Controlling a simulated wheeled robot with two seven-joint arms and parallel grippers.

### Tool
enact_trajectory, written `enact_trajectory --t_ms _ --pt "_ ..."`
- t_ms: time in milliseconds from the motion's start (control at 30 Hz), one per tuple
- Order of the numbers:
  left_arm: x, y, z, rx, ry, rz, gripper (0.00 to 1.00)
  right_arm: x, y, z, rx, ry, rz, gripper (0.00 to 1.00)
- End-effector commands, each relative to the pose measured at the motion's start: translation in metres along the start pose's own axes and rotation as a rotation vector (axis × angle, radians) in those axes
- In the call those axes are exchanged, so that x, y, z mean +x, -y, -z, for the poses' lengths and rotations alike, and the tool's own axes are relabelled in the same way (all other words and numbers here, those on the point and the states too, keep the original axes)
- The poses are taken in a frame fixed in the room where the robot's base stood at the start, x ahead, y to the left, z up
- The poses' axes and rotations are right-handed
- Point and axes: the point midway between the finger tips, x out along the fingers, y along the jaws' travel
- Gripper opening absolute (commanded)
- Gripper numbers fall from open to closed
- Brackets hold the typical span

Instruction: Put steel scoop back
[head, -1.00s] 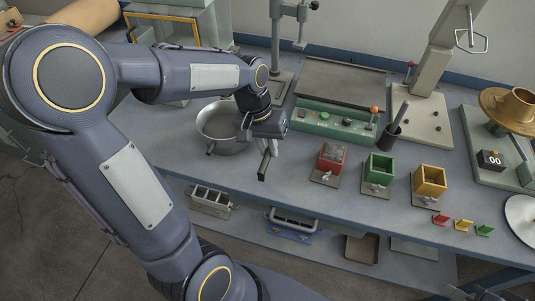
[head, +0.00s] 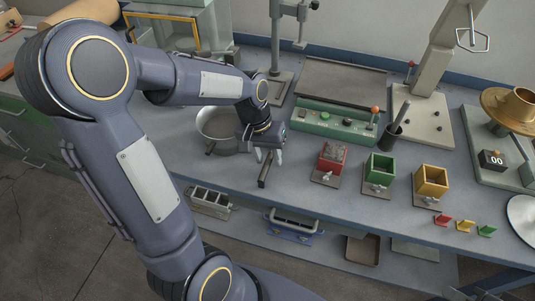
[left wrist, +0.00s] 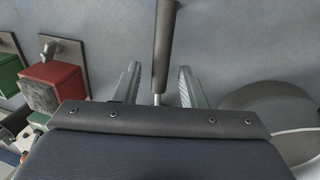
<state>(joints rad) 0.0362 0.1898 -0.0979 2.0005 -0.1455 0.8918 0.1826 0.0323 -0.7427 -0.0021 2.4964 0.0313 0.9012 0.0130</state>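A tool with a dark handle (head: 265,167) lies on the bench beside the pan, its handle toward the front edge. I take it for the steel scoop. In the left wrist view its handle (left wrist: 165,45) and thin metal neck run between my fingers; any scoop end is hidden by my gripper. My left gripper (head: 269,158) is low over it with its fingers apart, one on each side. In the left wrist view the fingers (left wrist: 160,72) show gaps on both sides of the tool. My right gripper is not in view.
A grey metal pan (head: 220,128) stands left of my left gripper. Red (head: 331,158), green (head: 379,170) and yellow (head: 430,181) cube moulds stand to the right. A black holder (head: 391,138) with an upright tool stands behind them. A green control panel (head: 335,121) lies behind my gripper.

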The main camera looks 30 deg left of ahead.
Motion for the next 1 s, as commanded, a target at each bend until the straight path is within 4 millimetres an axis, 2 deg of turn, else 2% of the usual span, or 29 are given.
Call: enact_trajectory --t_ms 267,367,700,833,1000 --pt "-0.007 -0.001 0.000 0.000 -0.002 0.000 0.37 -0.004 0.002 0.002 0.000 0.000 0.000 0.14" --pt "-0.021 -0.001 0.001 0.000 -0.006 -0.001 0.37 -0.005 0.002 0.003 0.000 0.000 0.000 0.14" --pt "-0.093 -0.001 0.001 0.000 -0.005 -0.001 0.37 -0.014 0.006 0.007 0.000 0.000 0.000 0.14" --pt "-0.112 -0.001 0.001 0.000 -0.004 -0.001 0.37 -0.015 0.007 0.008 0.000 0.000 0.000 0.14" --pt "-0.125 -0.001 -0.005 0.003 -0.012 -0.008 0.37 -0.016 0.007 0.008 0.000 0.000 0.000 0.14"
